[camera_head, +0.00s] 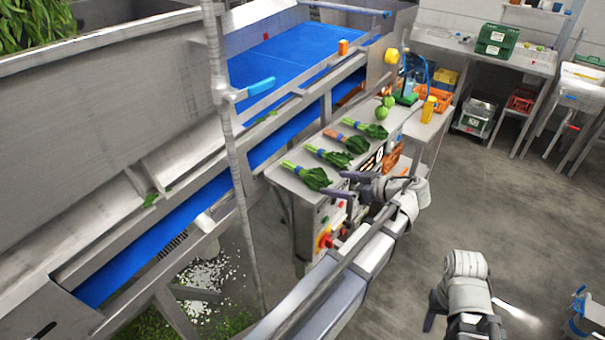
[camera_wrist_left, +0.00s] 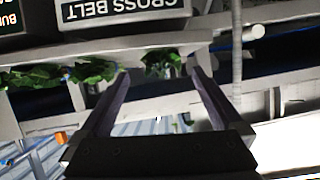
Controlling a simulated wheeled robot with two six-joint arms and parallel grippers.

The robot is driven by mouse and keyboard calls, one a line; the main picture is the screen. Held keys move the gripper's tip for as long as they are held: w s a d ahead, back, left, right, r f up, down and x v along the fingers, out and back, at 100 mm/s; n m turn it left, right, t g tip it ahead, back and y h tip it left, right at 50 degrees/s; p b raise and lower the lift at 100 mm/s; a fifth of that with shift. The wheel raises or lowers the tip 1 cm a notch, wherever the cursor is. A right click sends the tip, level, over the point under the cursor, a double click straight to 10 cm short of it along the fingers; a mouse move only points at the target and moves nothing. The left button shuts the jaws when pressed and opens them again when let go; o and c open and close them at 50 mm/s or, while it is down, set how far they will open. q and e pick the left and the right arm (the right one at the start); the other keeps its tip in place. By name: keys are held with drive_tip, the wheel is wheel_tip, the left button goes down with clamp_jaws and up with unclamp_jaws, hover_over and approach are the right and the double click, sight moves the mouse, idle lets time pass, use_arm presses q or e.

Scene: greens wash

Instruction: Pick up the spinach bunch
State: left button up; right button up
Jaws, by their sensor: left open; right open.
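Several leafy green bunches lie in a row on a steel bench in the head view. Three have blue bands: the nearest bunch (camera_head: 315,179), the second (camera_head: 335,158) and the farthest (camera_head: 375,130). I cannot tell which is spinach. My left gripper (camera_head: 334,184) is open and empty, just right of the nearest bunch's leaves. In the left wrist view its fingers (camera_wrist_left: 157,68) are spread, with leaves (camera_wrist_left: 163,62) beyond, between the tips. My right gripper (camera_head: 438,312) is low at the bottom, away from the bench, its tips partly hidden.
The steel bench (camera_head: 293,190) has a control panel with a red knob (camera_head: 324,241) on its front. Round green vegetables (camera_head: 382,113) and a yellow bottle (camera_head: 429,109) stand farther back. A blue conveyor belt (camera_head: 285,55) and a metal post (camera_head: 235,170) are left.

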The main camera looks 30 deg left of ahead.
sight(329, 180)
use_arm(q)
drive_tip(key=shift+x, duration=0.9)
drive_tip(key=x, duration=0.1)
drive_tip(key=b+x, duration=0.1)
drive_tip(key=x, duration=0.2)
drive_tip(key=shift+a+r, duration=0.2)
drive_tip(key=shift+r, duration=0.05)
drive_tip(key=shift+c, duration=0.4)
drive_tip(key=c, duration=1.3)
drive_tip(key=shift+o, duration=0.2)
drive_tip(key=shift+r, duration=0.1)
